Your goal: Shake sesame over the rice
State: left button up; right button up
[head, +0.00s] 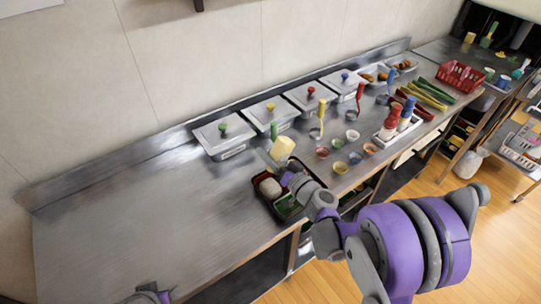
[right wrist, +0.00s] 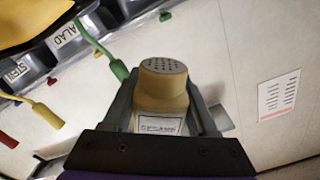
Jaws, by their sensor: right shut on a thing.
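My right gripper (head: 287,163) is shut on a pale yellow shaker (head: 283,147) and holds it above the bento tray. In the right wrist view the shaker (right wrist: 164,95) sits between the fingers (right wrist: 165,105), with its round, holed cap and a small label showing. The dark bento tray (head: 285,215) stands near the counter's front edge, partly hidden by my right arm. A pale mound that looks like the rice (head: 270,188) lies in it, beside green food. No falling sesame can be made out. Part of my left arm shows at the bottom edge; its jaws cannot be made out.
Lidded steel pans (head: 224,134) line the wall, with ladles and small bowls (head: 340,167) in front. Sauce bottles (head: 391,121) stand in a holder to the right, near a red basket (head: 460,76). The counter's left part (head: 130,220) is clear.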

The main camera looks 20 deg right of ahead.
pick_arm(q)
jog(key=shift+w+r, duration=0.15)
jog(key=shift+r, duration=0.35)
jog(key=shift+w+f, duration=0.1)
pick_arm(e)
jog(key=shift+w+r, duration=0.15)
jog(key=shift+r, duration=0.3)
notch_tip(320, 180, down, 4)
jog(key=shift+r+b, duration=0.1)
jog(key=shift+b, duration=1.1)
jog(key=shift+s+r, duration=0.15)
jog(key=shift+s, duration=0.05)
pick_arm(q)
jog(key=shift+s+f, duration=0.2)
jog(key=shift+f, duration=0.45)
jog(key=shift+s+f, duration=0.2)
jog(key=shift+f, duration=0.4)
pick_arm(e)
jog(key=shift+w+r, duration=0.1)
jog(key=shift+w, duration=0.05)
pick_arm(q)
jog(key=shift+w+r+p, duration=0.2)
jog(key=shift+r+p, duration=0.85)
jog(key=shift+p, duration=0.05)
jog(key=shift+w+r+p, duration=0.2)
jog(key=shift+r+p, duration=0.15)
pick_arm(e)
notch_tip(320, 180, up, 3)
jog(key=shift+r, duration=0.15)
